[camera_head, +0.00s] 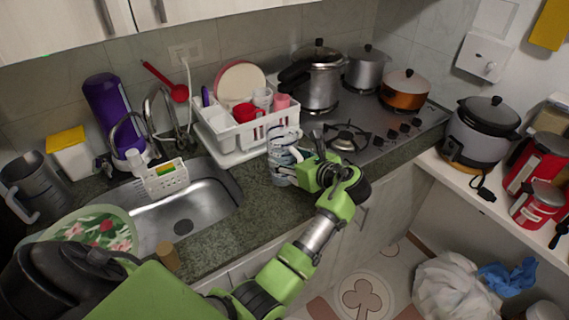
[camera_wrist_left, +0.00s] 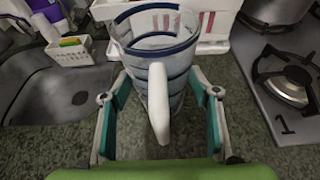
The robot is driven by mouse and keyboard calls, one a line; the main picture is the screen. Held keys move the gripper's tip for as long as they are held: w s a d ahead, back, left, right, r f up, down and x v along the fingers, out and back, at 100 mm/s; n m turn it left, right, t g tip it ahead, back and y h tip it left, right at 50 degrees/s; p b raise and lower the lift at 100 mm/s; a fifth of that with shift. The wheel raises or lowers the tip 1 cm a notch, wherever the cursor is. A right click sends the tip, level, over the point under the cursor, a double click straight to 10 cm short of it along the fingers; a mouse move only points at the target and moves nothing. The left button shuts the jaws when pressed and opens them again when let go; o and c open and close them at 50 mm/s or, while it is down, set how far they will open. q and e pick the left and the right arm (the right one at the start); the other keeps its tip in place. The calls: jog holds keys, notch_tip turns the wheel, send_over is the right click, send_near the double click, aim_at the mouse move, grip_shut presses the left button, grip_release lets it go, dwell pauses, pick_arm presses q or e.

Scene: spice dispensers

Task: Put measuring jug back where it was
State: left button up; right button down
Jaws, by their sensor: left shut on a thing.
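The measuring jug (camera_head: 281,150) is clear with blue bands and a white handle. It is upright over the counter, in front of the dish rack and left of the stove. My left gripper (camera_head: 295,172) is shut on it. In the left wrist view the jug (camera_wrist_left: 138,45) stands between the two fingers of the gripper (camera_wrist_left: 160,95), with its handle facing the camera. I cannot tell whether its base touches the counter. My right gripper is not in view.
A white dish rack (camera_head: 238,136) with cups and plates stands behind the jug. The stove (camera_head: 365,130) with several pots is to the right. The sink (camera_head: 190,208) is to the left. Bare counter (camera_head: 250,215) lies between sink and jug.

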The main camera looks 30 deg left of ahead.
pick_arm(q)
jog(key=shift+d+r, duration=0.1)
jog(key=shift+s+d+r, duration=0.1)
jog(key=shift+d, duration=0.1)
jog(key=o, duration=1.7)
jog(key=shift+f, duration=0.25)
jog(key=shift+c, duration=0.2)
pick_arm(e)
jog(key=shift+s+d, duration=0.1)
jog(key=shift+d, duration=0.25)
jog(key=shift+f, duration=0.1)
